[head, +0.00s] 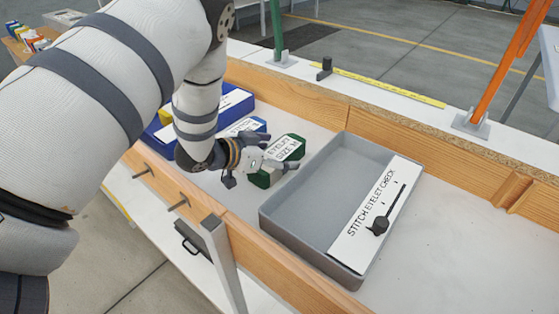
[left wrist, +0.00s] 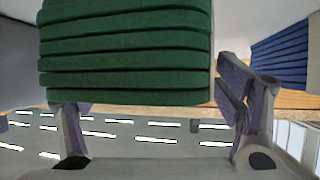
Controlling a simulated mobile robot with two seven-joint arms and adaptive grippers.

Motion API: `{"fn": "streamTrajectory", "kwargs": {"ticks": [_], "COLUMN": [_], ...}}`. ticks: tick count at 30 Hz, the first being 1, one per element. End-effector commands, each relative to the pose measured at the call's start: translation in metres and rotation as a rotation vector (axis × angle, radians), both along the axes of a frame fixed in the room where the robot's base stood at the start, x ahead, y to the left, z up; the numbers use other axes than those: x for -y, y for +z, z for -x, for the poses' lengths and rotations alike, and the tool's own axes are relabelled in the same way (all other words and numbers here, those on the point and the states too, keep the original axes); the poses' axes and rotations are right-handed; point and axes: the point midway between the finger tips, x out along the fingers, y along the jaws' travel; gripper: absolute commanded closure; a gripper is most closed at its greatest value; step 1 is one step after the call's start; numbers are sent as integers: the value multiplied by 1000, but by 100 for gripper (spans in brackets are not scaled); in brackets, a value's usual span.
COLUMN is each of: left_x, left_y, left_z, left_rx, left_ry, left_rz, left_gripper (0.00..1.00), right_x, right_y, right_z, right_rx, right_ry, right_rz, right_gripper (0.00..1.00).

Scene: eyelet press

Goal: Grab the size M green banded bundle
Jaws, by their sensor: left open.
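The green bundle (head: 286,147), with a white label reading eyelet size M, lies on the pale surface left of the grey tray. My left gripper (head: 276,160) is open at its near side and hides part of it. In the left wrist view the stacked green layers of the bundle (left wrist: 125,55) fill the upper left and middle. One finger of my left gripper (left wrist: 158,95) shows below the bundle's left edge, the other to its right. I cannot tell whether the fingers touch it. My right gripper is not in view.
A blue bundle (head: 245,125) with a stitch label lies just left of the green one; a larger blue box (head: 236,102) stands behind my arm. The grey tray (head: 315,240) with a stitch eyelet check plate (head: 378,212) is at right. Wooden walls (head: 400,140) border the surface.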

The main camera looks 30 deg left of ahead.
Motion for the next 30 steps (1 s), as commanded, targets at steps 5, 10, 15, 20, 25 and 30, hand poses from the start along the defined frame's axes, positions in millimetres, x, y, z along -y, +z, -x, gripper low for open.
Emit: {"fn": "streamTrajectory", "kwargs": {"ticks": [5,10,15,20,25,30], "left_x": [0,0,0,0,0,0], "left_y": [1,1,1,2,3,24], "left_z": [-1,-1,-1,-1,-1,-2], "left_rx": [2,2,1,2,2,9], "left_ry": [1,1,1,1,0,0], "left_rz": [0,0,0,0,-1,0], "left_gripper": [15,47,86,86,86,86], "right_x": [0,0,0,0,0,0], "right_y": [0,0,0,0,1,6], "right_z": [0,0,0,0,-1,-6], "right_rx": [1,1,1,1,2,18], "right_ry": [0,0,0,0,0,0], "right_rz": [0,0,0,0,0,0], "right_gripper": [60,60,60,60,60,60]}}
